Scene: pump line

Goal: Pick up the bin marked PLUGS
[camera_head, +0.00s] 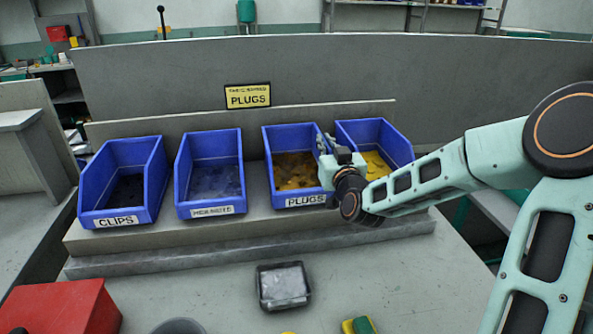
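The blue bin marked PLUGS (290,139) stands third from the left in a row on a stepped ledge. It holds yellow-orange pieces, and its white label faces forward. My gripper (325,147) is at the right side wall of this bin, between it and the fourth bin. The fingers are small here and partly hidden by the gripper's body. I cannot tell whether they are open or closed on the wall. The bin sits level on the ledge. A yellow sign (248,96) behind the row also reads PLUGS.
Left of it stand a CLIPS bin (150,185) and another blue bin (209,143) with a hard-to-read label. The fourth bin (360,130) is close on the right, its front hidden by my arm. A small dark tray (283,305) and red box (62,308) are in front.

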